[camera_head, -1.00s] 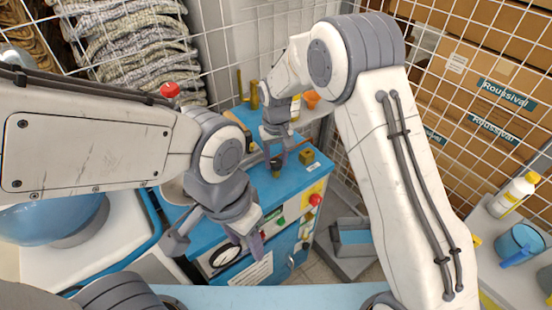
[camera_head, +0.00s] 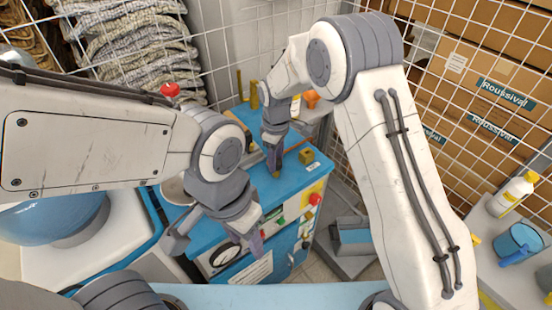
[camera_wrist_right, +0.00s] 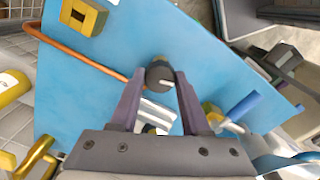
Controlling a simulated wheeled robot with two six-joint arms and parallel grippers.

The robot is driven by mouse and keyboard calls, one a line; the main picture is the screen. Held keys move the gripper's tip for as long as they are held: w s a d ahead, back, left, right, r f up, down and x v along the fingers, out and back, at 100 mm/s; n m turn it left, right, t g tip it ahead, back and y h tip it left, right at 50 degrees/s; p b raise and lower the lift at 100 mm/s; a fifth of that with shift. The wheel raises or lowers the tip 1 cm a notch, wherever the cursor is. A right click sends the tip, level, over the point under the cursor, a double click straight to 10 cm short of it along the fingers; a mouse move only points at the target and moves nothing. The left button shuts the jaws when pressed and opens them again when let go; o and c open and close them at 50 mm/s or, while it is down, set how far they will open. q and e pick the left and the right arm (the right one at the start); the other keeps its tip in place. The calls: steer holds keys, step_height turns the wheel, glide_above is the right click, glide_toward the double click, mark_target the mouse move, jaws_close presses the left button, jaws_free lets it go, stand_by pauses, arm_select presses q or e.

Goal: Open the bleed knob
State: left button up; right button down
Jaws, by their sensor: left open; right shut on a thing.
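The bleed knob (camera_wrist_right: 160,73) is a small black round knob with a white mark, on the blue machine top (camera_wrist_right: 105,85). My right gripper (camera_wrist_right: 160,80) is shut on it, one finger on each side. In the head view my right gripper (camera_head: 274,160) reaches down to the blue top and hides the knob, with only some brass-coloured metal (camera_head: 276,174) showing below the fingertips. My left gripper (camera_head: 216,242) is open and empty, in front of the machine's front panel.
A brass block (camera_head: 306,156) and a copper pipe (camera_wrist_right: 85,57) are close to the knob. A red button (camera_head: 315,199) and a gauge (camera_head: 224,255) are on the machine's front. A wire-mesh wall (camera_head: 235,45) stands behind.

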steer(key=shift+w+r+n, duration=0.1)
steer(key=shift+n, duration=0.4)
steer(key=shift+c, duration=1.9)
jaws_free()
step_height(320, 180, up, 10)
steer(key=b, duration=0.2)
steer(key=shift+r, duration=0.2)
